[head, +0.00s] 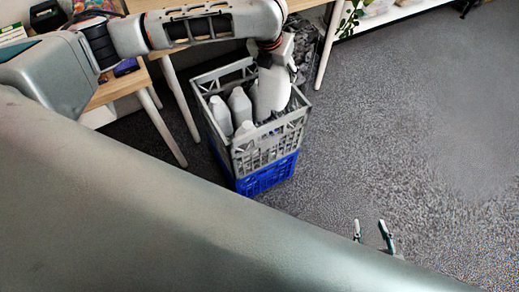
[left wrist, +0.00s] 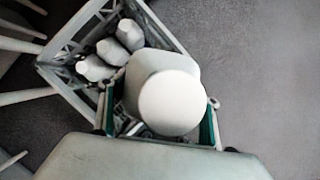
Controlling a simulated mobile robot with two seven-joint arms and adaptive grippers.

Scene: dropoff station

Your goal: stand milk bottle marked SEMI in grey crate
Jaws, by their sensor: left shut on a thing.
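A white milk bottle (head: 274,90) is held in my left gripper (head: 283,62) at the far right part of the grey crate (head: 270,145). Its lower part is below the crate's rim line in the head view; I cannot tell whether it touches the crate floor. In the left wrist view the bottle (left wrist: 168,100) fills the space between the green-lined fingers of the left gripper (left wrist: 160,115), and the grey crate (left wrist: 155,22) lies below. No SEMI mark is legible. My right gripper (head: 371,228) is open and empty, low in the head view, away from the crate.
Several other white bottles (head: 240,104) stand in the crate's left part. The grey crate sits on a blue crate (head: 268,176). A wooden table (head: 120,88) with pale legs is at the left, a white shelf (head: 385,18) behind. The carpet at the right is clear.

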